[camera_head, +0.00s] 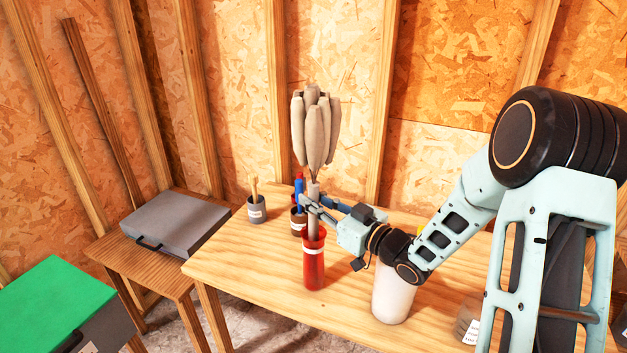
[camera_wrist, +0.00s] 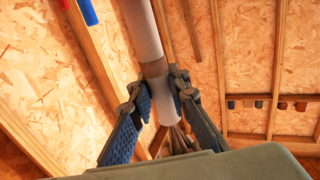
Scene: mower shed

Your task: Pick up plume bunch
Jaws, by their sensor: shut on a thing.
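The plume bunch (camera_head: 316,130) has pale grey-beige plumes on a straight upright stem. The stem's lower end meets the mouth of a red vase (camera_head: 314,265) with a white band. I cannot tell how far, if at all, it reaches inside. My gripper (camera_head: 316,205) comes in from the right and is shut on the stem, above the vase and below the plumes. In the wrist view the stem (camera_wrist: 148,38) runs between the two fingers of my gripper (camera_wrist: 160,95). The plume heads are not clear there.
The vase stands on a wooden table (camera_head: 240,265). A grey cup (camera_head: 256,210) and a dark cup (camera_head: 298,222) stand behind it. A white cylinder (camera_head: 393,295) stands under my arm, beside a clear jar (camera_head: 467,322). A grey case (camera_head: 167,222) lies on a side table.

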